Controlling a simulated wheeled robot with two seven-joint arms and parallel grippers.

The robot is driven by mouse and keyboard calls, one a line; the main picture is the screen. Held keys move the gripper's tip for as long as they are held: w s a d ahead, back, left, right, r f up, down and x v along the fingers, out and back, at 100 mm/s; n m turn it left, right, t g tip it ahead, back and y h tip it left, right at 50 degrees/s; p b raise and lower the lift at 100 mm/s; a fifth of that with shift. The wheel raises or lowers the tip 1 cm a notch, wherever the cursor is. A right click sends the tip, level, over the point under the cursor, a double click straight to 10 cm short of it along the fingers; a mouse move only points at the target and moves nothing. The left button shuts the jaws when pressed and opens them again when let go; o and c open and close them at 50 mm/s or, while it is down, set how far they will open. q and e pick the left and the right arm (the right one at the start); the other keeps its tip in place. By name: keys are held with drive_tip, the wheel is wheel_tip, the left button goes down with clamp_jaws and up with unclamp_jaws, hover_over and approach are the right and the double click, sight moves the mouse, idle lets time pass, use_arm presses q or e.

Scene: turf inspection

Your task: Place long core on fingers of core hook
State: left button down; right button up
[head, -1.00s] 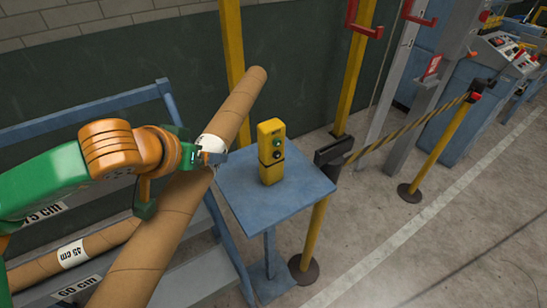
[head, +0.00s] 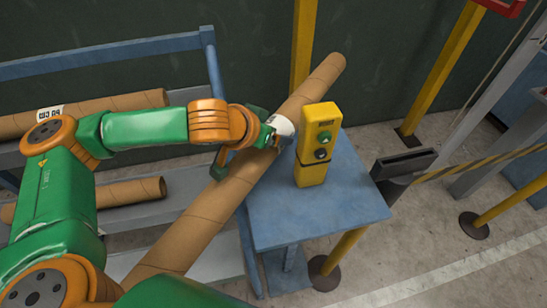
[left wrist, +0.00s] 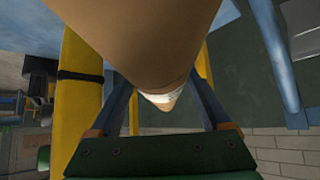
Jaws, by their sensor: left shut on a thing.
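The long core, a brown cardboard tube (head: 218,202) with a white label band, slants from the bottom left up to the right in the head view. My left gripper (head: 273,136) is shut on it near the white band, and it also fills the middle of the left wrist view (left wrist: 145,45), between the two fingers. My right gripper is out of view.
The yellow control box (head: 318,148) stands on a blue table (head: 340,205) close to the core. A blue rack (head: 110,57) holds shorter cores at left. A yellow post (head: 440,75) and a striped barrier (head: 480,162) stand at right.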

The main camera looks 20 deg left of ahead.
use_arm(q)
drive_tip(key=f, duration=0.1)
drive_tip(key=f+b, duration=0.1)
drive_tip(key=f, duration=0.1)
drive_tip(key=f+b, duration=0.1)
drive_tip(key=shift+w+f, duration=0.15)
drive_tip(key=shift+w, duration=0.2)
drive_tip(key=shift+s+f+b, duration=0.15)
drive_tip(key=shift+f+b, duration=0.1)
drive_tip(key=shift+b, duration=0.05)
drive_tip(key=shift+r, duration=0.25)
drive_tip(key=shift+f, duration=0.1)
unclamp_jaws()
drive_tip(key=shift+s, duration=0.1)
